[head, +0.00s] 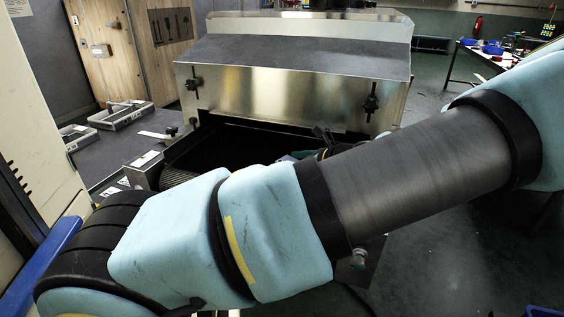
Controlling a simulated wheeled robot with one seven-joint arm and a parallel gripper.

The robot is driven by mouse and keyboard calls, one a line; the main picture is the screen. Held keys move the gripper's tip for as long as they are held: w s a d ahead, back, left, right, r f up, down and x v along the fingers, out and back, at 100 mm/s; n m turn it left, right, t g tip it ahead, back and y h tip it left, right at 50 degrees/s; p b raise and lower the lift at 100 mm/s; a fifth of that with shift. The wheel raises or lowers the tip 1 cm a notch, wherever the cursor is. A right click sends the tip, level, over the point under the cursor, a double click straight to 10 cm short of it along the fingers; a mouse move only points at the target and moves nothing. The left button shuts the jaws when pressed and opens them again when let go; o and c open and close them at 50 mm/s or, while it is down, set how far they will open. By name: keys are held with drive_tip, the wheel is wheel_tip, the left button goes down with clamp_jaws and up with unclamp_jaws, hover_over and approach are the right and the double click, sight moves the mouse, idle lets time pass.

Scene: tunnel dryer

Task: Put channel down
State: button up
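No channel can be made out for certain in the head view. My arm crosses the whole front of the picture and hides much of what lies behind it. A small dark part with a bit of green shows just above my arm, in front of the dryer mouth. It may belong to my gripper, but its fingers cannot be made out. The tunnel dryer (290,85) is a steel hood with a grey top. Its low dark opening faces me, and a dark knob sits at each side of its front.
A grey table (108,153) left of the dryer bears two metal frames with handles (120,114). A wooden crate (160,40) stands behind. A workbench (490,58) with blue bins is at the far right. The floor (440,240) on the right looks clear.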

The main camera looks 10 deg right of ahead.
drive_tip(key=v, duration=0.8)
drive_tip(key=shift+s+d+r, duration=0.15)
drive_tip(key=shift+s+d, duration=0.05)
drive_tip(key=shift+s, duration=0.1)
idle(0.6)
